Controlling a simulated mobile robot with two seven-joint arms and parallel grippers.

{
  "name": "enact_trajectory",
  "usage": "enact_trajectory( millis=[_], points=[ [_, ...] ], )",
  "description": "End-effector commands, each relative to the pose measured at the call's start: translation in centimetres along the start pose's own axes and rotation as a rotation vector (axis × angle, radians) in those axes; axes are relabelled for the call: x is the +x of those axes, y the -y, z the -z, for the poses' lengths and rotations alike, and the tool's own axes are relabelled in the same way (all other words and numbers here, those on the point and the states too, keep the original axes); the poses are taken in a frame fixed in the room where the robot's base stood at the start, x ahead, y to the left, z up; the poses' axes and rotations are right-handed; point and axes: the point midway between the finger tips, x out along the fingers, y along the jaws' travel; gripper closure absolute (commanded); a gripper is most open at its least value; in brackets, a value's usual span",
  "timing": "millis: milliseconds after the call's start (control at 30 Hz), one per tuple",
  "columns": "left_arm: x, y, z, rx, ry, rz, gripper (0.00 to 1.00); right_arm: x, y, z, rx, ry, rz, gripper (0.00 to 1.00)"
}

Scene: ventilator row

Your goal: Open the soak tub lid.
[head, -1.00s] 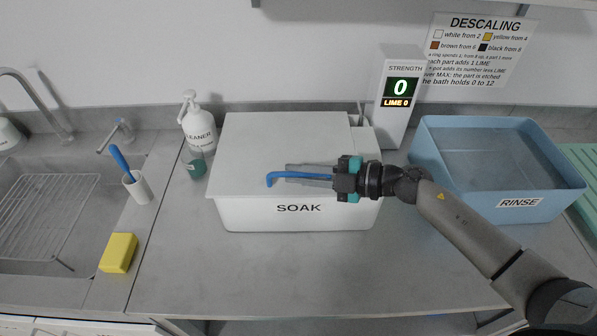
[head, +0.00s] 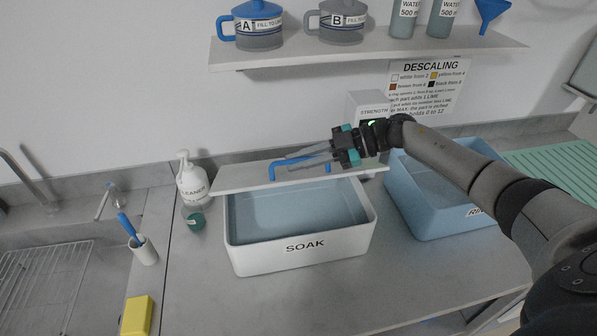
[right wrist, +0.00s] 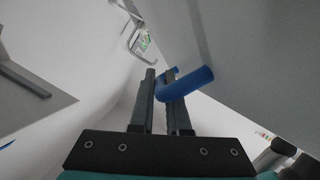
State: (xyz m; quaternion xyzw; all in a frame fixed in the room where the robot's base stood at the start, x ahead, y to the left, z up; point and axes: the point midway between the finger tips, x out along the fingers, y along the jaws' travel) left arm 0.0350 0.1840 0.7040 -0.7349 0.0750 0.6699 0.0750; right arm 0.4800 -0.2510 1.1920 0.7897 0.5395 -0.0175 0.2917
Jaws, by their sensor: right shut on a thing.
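The white soak tub (head: 340,243) stands on the counter with its blue-grey inside in plain view. Its pale lid (head: 232,178) is raised and tilted up along the tub's back edge. My right gripper (head: 303,157) is shut on the lid's blue handle (head: 284,162), above the back of the tub. In the right wrist view the blue handle (right wrist: 186,86) passes between the two fingers, and the lid (right wrist: 262,70) fills the right side. My left gripper is not in view.
A cleaner bottle (head: 191,180) and a small green cup (head: 196,221) stand left of the tub. A blue rinse tub (head: 432,218) stands close on the right, under my right arm. A shelf (head: 380,50) with jugs and bottles hangs above. The counter in front is clear.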

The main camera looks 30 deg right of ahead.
Motion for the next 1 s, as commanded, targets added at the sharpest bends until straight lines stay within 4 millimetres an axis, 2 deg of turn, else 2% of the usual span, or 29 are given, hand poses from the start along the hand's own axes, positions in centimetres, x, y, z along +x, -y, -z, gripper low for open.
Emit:
enact_trajectory(
  millis=[67, 300, 867, 900, 1000],
  points=[
    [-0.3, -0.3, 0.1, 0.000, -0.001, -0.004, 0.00, -0.2, -1.0, 0.6, 0.022, -0.003, 0.006, 1.00],
    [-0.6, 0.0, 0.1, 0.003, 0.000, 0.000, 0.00, -0.4, -2.3, 0.9, 0.077, -0.001, 0.029, 1.00],
    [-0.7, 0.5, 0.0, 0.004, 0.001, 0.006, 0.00, -0.4, -2.6, 0.9, 0.096, 0.002, 0.037, 1.00],
    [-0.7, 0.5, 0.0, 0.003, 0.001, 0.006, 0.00, -0.4, -2.6, 0.9, 0.096, 0.002, 0.037, 0.82],
    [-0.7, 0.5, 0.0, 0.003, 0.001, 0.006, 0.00, -0.4, -2.6, 0.8, 0.096, 0.002, 0.038, 0.73]
  ],
)
